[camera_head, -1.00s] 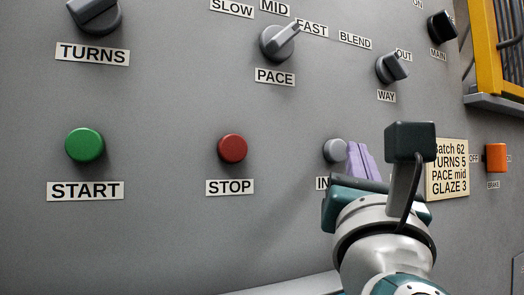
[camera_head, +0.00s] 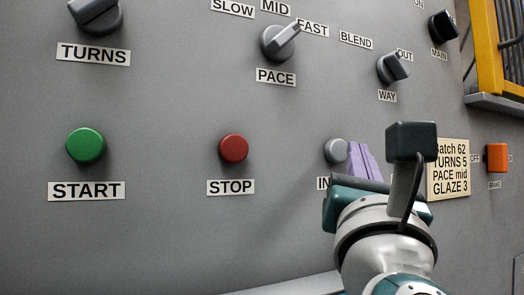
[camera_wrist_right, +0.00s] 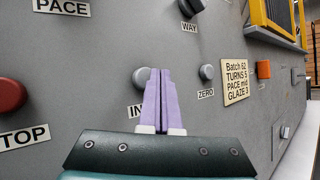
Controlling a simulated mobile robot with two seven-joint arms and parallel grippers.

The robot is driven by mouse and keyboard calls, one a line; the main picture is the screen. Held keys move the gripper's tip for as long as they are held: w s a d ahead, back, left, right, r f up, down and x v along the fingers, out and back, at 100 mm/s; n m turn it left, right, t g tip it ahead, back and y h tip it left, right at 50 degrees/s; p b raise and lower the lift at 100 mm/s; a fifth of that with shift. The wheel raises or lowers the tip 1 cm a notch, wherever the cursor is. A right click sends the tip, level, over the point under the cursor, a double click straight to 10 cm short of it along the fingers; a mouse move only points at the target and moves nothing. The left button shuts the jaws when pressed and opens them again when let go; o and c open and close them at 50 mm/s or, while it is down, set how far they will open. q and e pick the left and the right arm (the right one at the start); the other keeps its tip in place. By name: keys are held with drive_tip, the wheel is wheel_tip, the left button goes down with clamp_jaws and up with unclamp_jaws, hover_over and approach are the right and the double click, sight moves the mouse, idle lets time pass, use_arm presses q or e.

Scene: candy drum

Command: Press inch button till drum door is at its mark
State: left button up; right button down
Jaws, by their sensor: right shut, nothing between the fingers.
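The inch button is a round grey button (camera_head: 336,151) on the grey panel; its label is partly hidden by my right gripper, with only "IN" showing. My right gripper (camera_head: 358,148) has lilac fingers, shut and empty, with the tips beside the button's right side in the head view. In the right wrist view the fingers (camera_wrist_right: 160,74) overlap the right part of the grey button (camera_wrist_right: 140,78). I cannot tell whether they touch it. The drum door and its mark are not recognisable in these views. My left gripper is not in view.
A green START button (camera_head: 86,146) and a red STOP button (camera_head: 233,148) lie to the left. A ZERO button (camera_wrist_right: 206,72) is right of the fingers. Knobs for PACE (camera_head: 280,42) and WAY (camera_head: 392,68) are above. A batch note (camera_head: 448,168) and orange BRAKE switch (camera_head: 497,157) are at the right.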

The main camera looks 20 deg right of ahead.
drive_tip(key=shift+w, duration=0.45)
